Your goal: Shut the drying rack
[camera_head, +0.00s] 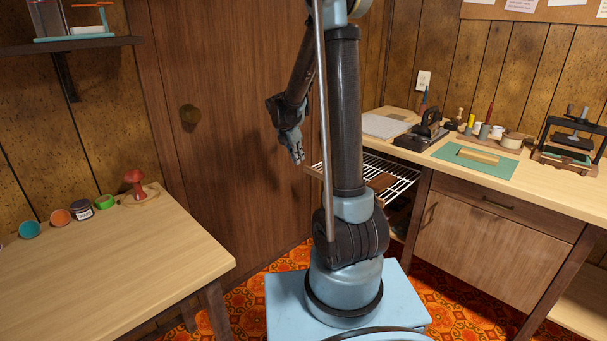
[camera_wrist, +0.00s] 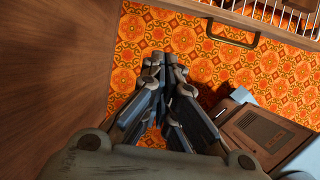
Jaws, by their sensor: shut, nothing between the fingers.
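The drying rack (camera_head: 405,173) is a white wire shelf under the left end of the workbench. It stands pulled out to the left, with brown pieces lying on it. My arm hides its middle in the head view. In the wrist view, its wooden front board with a dark bar handle (camera_wrist: 232,42) crosses the top right, with white wires behind it. My gripper (camera_head: 299,160) is shut and empty, pointing down just left of the rack's front. In the wrist view, its fingertips (camera_wrist: 166,60) are together over the floor, apart from the handle and to its lower left.
A wooden door (camera_head: 225,120) stands close behind my gripper. The workbench (camera_head: 555,198) at right carries a green mat, a press and several tools. A table (camera_head: 110,260) with small pots stands at left. Orange patterned floor (camera_wrist: 215,75) is open below the gripper.

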